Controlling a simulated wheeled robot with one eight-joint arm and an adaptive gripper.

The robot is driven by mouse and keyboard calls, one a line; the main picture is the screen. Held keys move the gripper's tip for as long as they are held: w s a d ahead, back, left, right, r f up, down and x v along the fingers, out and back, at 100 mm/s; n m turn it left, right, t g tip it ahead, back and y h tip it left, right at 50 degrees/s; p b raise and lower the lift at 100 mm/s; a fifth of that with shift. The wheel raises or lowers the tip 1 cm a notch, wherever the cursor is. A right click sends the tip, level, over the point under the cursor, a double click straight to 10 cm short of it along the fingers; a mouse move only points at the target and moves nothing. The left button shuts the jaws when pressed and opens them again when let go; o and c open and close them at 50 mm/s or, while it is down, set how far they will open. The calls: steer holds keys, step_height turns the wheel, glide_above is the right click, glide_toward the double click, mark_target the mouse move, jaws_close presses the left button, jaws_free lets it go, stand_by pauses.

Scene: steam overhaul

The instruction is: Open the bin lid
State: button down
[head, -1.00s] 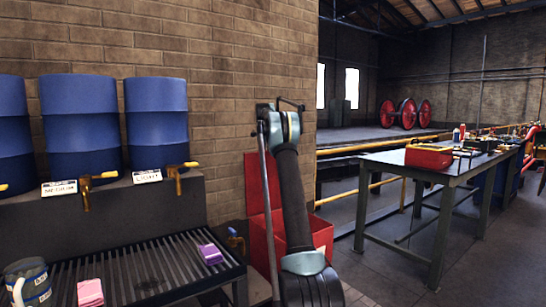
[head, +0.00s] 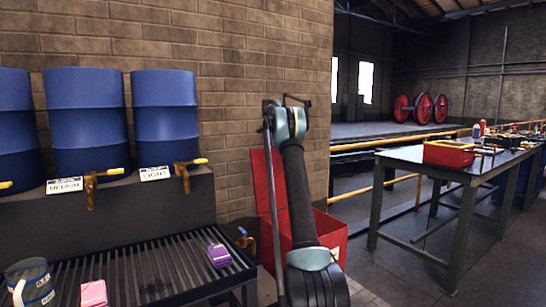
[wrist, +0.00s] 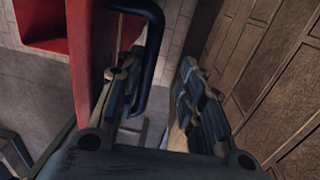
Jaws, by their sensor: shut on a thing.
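The red bin (head: 331,238) stands on the floor against the brick wall, partly hidden behind my arm. Its red lid (head: 262,180) is raised, standing steeply up at the bin's back left. In the wrist view the lid (wrist: 88,50) is a red panel at the left, with the bin's open red interior (wrist: 48,22) beyond it. A black bar handle (wrist: 157,45) on the lid runs down between the fingers of my gripper (wrist: 158,108). My gripper is shut on this handle, with the handle lying close to the left finger. In the head view my gripper is hidden by my arm.
Blue drums (head: 165,118) with brass taps stand left of the bin, above a slatted drip bench (head: 140,262) holding a can and cloths. A metal workbench (head: 425,163) with a red toolbox stands at right. Floor between bin and workbench is clear.

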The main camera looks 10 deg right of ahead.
steer(key=c, duration=1.7)
jaws_free()
steer(key=shift+w+a+f, duration=0.2)
steer(key=shift+w+a, duration=0.1)
steer(key=shift+a, duration=0.2)
steer(key=shift+o, duration=0.6)
steer(key=shift+w+a+f, duration=0.1)
steer(key=shift+w+f, duration=0.15)
steer(key=shift+f, duration=0.05)
steer(key=shift+o, duration=0.9)
steer(key=shift+w, duration=0.1)
steer(key=shift+s+d+r, duration=0.15)
steer(key=shift+s+d, duration=0.05)
steer(key=shift+c, duration=1.2)
steer(key=shift+d+r, duration=0.1)
steer(key=shift+d, duration=0.05)
steer(key=shift+w+r, duration=0.15)
steer(key=shift+r, duration=3.5)
